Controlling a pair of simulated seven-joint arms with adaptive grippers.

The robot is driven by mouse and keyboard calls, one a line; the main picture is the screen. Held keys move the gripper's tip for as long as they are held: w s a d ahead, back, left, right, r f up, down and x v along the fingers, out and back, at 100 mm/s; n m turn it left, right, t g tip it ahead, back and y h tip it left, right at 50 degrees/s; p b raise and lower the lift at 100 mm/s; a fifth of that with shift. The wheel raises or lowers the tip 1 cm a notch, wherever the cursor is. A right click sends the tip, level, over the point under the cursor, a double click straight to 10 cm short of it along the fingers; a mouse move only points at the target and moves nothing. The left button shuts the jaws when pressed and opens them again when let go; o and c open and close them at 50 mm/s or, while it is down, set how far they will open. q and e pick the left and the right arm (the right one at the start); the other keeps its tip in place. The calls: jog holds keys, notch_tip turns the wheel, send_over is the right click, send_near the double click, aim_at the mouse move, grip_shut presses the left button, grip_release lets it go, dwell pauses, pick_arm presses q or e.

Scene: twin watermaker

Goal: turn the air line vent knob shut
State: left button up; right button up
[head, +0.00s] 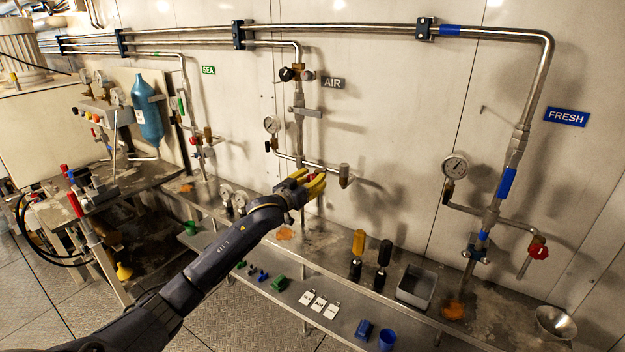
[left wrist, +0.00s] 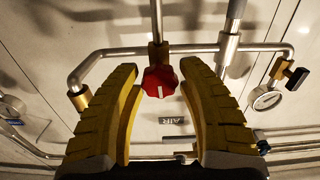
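The red air line vent knob (left wrist: 160,82) sits on a brass fitting on the pipework, with a pale mark on its face. In the left wrist view it lies between the tips of my left gripper's yellow fingers (left wrist: 159,74). The fingers are apart, with a narrow gap showing on each side of the knob. In the head view my left gripper (head: 312,184) is at the air line's lower pipe, and only a bit of the red knob (head: 311,178) shows between the fingers. My right gripper is in neither view.
The AIR sign (head: 333,83) and a gauge (head: 271,124) mark this line. The FRESH line's red knob (head: 539,251) is at right. Below, the bench holds an orange-topped bottle (head: 358,243), a black-topped one (head: 384,252) and a grey bin (head: 416,286).

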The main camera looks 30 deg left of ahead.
pick_arm(q)
grip_shut()
jog(key=shift+m, duration=0.4)
jog(key=shift+o, duration=2)
grip_release()
jog(key=s+a, duration=0.1)
jog(key=s, duration=1.1)
jog(key=shift+a, duration=0.1)
